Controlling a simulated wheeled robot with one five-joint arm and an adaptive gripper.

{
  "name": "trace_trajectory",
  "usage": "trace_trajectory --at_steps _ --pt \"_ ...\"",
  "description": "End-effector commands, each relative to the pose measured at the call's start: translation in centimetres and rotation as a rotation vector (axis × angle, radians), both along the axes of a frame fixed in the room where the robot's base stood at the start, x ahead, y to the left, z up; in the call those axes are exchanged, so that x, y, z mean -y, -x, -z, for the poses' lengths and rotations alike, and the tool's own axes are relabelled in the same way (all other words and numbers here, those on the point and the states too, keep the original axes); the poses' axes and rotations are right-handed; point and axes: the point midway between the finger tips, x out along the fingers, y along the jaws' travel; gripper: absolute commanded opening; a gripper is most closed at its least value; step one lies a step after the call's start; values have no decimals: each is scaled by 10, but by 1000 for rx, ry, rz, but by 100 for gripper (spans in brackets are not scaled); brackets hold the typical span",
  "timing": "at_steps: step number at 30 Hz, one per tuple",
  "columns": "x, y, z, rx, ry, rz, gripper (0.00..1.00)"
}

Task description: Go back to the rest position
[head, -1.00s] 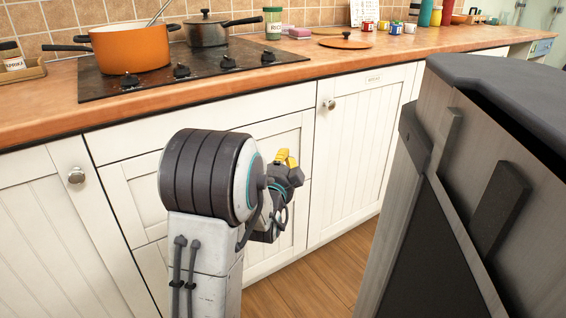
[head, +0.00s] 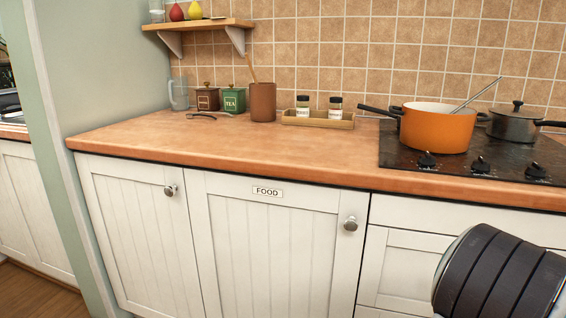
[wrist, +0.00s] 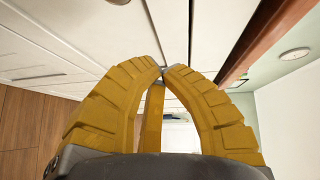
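My gripper (wrist: 164,70) shows in the wrist view with its yellow ridged fingers curved together, the tips meeting at the middle. I see nothing held between them. In the head view only a dark ribbed part of my arm shows at the lower right edge; the gripper itself is out of that picture.
White cabinets, one door labelled FOOD (head: 267,191), run under an orange-brown worktop (head: 215,148). An orange pot (head: 437,128) and a dark pan (head: 514,125) stand on the black hob (head: 500,160). A tray (head: 318,121) with two jars and a brown canister (head: 262,102) stand further left.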

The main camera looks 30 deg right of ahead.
Motion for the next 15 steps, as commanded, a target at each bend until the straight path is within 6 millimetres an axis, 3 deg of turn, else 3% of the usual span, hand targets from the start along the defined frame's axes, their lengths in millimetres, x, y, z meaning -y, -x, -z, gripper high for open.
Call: trace_trajectory --at_steps 1,6,11,15 --pt "-7 -28 -28 -45 -26 -62 0" --pt "-45 -113 -68 -248 -131 -287 0" --pt "-101 -180 -103 -458 -197 -520 0" --pt "-160 -223 -134 -653 -226 -735 0"
